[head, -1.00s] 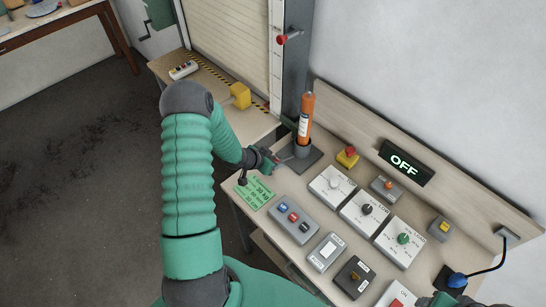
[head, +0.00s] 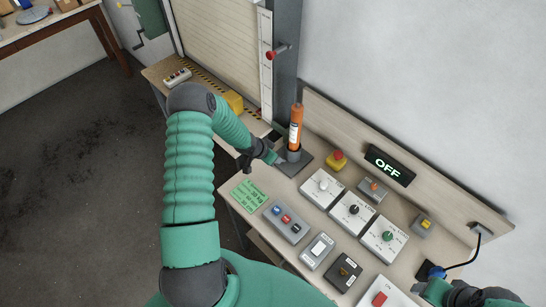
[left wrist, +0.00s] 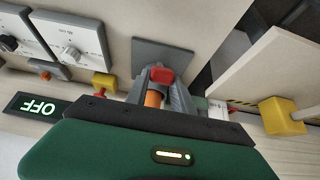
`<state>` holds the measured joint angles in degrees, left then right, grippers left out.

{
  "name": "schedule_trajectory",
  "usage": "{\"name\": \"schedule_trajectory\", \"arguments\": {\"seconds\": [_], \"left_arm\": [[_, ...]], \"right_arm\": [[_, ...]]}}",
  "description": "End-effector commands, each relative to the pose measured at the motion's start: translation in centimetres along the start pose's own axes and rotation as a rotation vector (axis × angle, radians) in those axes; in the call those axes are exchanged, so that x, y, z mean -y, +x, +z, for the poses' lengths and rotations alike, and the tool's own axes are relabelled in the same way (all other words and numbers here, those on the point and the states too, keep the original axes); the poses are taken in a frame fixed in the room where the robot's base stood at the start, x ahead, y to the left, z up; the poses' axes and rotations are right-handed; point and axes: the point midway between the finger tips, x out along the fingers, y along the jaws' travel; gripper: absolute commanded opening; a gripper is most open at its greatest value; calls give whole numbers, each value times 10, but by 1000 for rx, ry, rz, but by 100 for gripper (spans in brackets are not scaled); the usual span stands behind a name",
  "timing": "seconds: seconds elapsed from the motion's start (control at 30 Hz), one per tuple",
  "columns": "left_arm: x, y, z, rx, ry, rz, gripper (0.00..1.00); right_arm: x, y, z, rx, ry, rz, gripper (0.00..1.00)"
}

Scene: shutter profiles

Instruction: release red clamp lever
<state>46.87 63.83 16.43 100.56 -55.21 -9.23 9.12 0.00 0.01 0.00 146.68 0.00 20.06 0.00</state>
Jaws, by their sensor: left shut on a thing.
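An orange cartridge (head: 296,128) stands upright in a grey holder on a dark square base plate (head: 307,162). My left gripper (head: 277,160) is at the left side of this holder, low over the bench. In the left wrist view a small red piece, which looks like the clamp lever (left wrist: 161,75), sits between the two grey fingers, and the gripper is shut on it. Part of the orange cartridge (left wrist: 153,99) shows just behind it. In the head view my fingers hide the lever. Parts of my right arm show at the bottom right edge; its fingertips cannot be made out.
Switch boxes and dial boxes (head: 353,209) fill the bench right of the holder, with a red mushroom button (head: 337,156) and an OFF display (head: 390,166) behind.

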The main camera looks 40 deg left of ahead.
Motion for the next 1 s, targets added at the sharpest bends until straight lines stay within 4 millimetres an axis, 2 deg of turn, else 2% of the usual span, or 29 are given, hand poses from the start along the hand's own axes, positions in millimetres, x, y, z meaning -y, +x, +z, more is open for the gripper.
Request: {"name": "schedule_trajectory", "arguments": {"seconds": [0.03,0.2,0.23,0.4,0.77,0.87,1.0], "left_arm": [[2,-1,-6,-14,1,-3,0],[2,-1,-6,-14,1,-3,0],[2,-1,-6,-14,1,-3,30],[1,0,-4,-9,1,-2,51],[1,-7,-1,-6,0,-2,51],[2,-23,-1,-6,0,-3,51],[3,-63,-1,-6,-1,-5,51]], "right_arm": [[0,0,0,0,0,0,59],[0,0,0,0,0,0,59],[0,0,0,0,0,0,59],[0,0,0,0,0,0,59],[0,1,0,0,0,0,59],[0,4,1,0,0,0,59],[0,6,1,0,0,0,59]]}}
